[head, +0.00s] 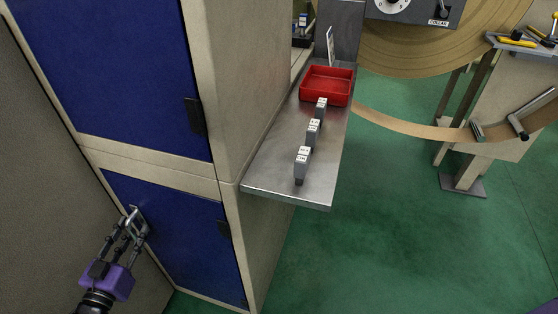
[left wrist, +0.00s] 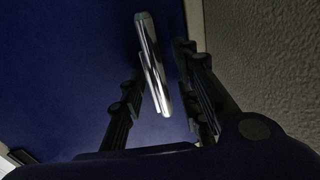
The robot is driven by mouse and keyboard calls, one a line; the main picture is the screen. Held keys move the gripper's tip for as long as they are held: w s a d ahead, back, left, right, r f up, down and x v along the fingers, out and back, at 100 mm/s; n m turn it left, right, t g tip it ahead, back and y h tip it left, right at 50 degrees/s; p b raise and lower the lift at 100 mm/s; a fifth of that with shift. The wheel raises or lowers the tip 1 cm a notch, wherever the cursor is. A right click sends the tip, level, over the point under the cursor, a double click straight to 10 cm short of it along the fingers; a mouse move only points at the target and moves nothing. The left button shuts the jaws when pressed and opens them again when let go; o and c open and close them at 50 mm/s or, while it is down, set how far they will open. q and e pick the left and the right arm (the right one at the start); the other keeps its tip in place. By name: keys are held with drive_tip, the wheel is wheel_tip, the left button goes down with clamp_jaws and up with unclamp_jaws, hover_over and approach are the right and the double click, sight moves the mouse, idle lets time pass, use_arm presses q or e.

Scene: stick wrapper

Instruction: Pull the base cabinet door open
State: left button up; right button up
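The base cabinet door (head: 185,240) is the lower blue panel in a beige frame. It looks shut, flush with the frame. Its metal bar handle (head: 131,224) is near the left edge and also shows in the left wrist view (left wrist: 154,66). My left gripper (head: 136,228) is at the handle, its dark fingers on both sides of it. In the left wrist view, the handle stands between the parted fingers, with a gap to the right finger; I cannot tell whether the left finger touches it. My right gripper is not in view.
Another blue door (head: 110,70) is above. A beige wall (head: 50,190) stands close on the left. A metal shelf (head: 265,170) juts out on the right with a red tray (head: 327,86) and small grey blocks (head: 301,165). The green floor (head: 400,250) is open at right.

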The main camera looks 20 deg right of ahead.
use_arm(q)
clamp_jaws()
drive_tip(key=shift+s, duration=0.1)
